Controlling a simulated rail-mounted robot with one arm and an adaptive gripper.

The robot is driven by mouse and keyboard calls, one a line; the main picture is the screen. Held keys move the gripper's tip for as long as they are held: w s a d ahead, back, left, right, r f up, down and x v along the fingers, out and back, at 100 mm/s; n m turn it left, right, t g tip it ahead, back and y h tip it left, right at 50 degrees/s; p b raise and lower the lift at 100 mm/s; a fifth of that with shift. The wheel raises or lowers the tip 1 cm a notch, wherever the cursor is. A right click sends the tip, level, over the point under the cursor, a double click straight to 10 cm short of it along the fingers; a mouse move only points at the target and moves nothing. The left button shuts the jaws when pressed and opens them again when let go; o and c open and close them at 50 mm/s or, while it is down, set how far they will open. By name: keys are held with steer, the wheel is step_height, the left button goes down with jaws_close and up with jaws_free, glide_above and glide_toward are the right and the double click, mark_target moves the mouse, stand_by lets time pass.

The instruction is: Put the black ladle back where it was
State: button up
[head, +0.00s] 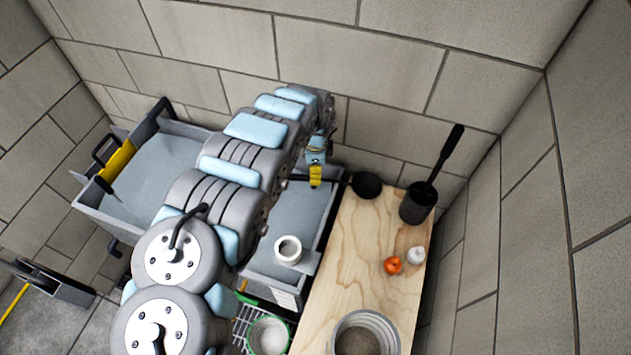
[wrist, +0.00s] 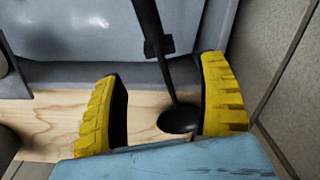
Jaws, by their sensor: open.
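The black ladle lies with its bowl (head: 367,185) at the wood board's far left edge, and its handle runs left over the grey tub. In the wrist view the ladle bowl (wrist: 180,119) is near the right finger, with the handle running up and away between the open fingers. My gripper (head: 316,176), with yellow fingers, is over the handle beside the bowl in the head view. In the wrist view my gripper (wrist: 163,72) is open, and I cannot tell whether a finger touches the ladle. A dark cylindrical pot (head: 415,207) holds another black long-handled tool (head: 445,158).
The wood board (head: 335,275) carries an orange item (head: 392,265), a small white item (head: 415,256) and a large round container (head: 370,318) in front. Grey tubs (head: 160,170) stand left, with a white cup (head: 289,249). Walls close in behind and right.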

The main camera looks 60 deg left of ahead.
steer(key=shift+f, duration=1.5)
steer(key=shift+w+f, duration=0.15)
steer(key=shift+f, duration=1.05)
steer(key=shift+a+f, duration=0.1)
steer(key=shift+f, duration=0.4)
steer(key=shift+f+b, duration=0.35)
steer(key=shift+f, duration=0.4)
steer(key=shift+f, duration=0.1)
jaws_close()
